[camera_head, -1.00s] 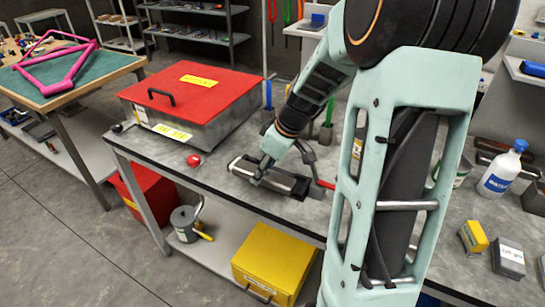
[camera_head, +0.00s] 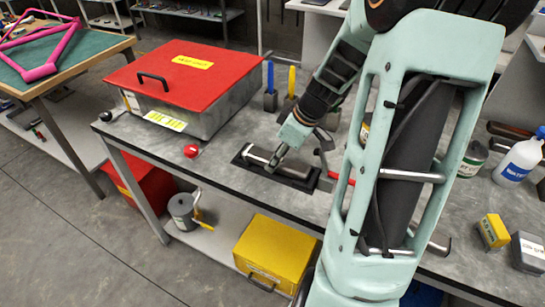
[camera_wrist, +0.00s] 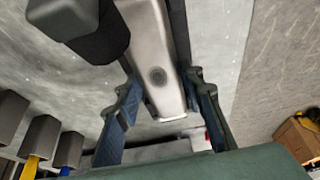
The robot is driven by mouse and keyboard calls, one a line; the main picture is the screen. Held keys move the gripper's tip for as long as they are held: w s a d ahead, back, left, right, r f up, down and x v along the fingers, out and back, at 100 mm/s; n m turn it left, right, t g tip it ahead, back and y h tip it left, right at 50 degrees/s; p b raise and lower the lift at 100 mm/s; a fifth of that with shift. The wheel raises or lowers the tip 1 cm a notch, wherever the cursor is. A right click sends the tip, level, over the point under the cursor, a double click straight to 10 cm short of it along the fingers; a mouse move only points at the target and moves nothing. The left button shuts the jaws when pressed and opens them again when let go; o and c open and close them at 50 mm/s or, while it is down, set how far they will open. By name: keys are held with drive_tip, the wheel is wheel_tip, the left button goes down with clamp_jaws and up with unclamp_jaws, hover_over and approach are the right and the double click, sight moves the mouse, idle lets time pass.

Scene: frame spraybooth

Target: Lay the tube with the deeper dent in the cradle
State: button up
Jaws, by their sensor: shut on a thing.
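A grey metal tube (camera_head: 262,155) lies lengthwise in or just over the dark cradle (camera_head: 302,184) on the bench; I cannot tell whether it rests fully on it. My gripper (camera_head: 274,164) reaches down onto the tube and is shut on it. In the wrist view the tube (camera_wrist: 150,40) runs between the two fingers of my gripper (camera_wrist: 162,84), and a round dark dent (camera_wrist: 157,76) shows on its upper face. A dark strip of the cradle (camera_wrist: 179,30) shows beside the tube. The dent's depth cannot be judged.
A red-lidded box (camera_head: 185,75) stands left on the bench, with a red knob (camera_head: 191,151) before it. A white bottle (camera_head: 518,157), a yellow block (camera_head: 493,231) and a grey block (camera_head: 529,252) stand right. A yellow case (camera_head: 265,248) sits on the lower shelf.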

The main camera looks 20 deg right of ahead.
drive_tip(key=shift+d+f, duration=0.1)
drive_tip(key=shift+f, duration=0.15)
drive_tip(key=o, duration=1.4)
drive_tip(key=shift+o, duration=0.2)
drive_tip(key=shift+r, duration=0.35)
drive_tip(key=v, duration=1.1)
drive_tip(key=shift+s+r+p, duration=0.3)
drive_tip(key=shift+p, duration=0.1)
drive_tip(key=shift+w+d+r, duration=0.1)
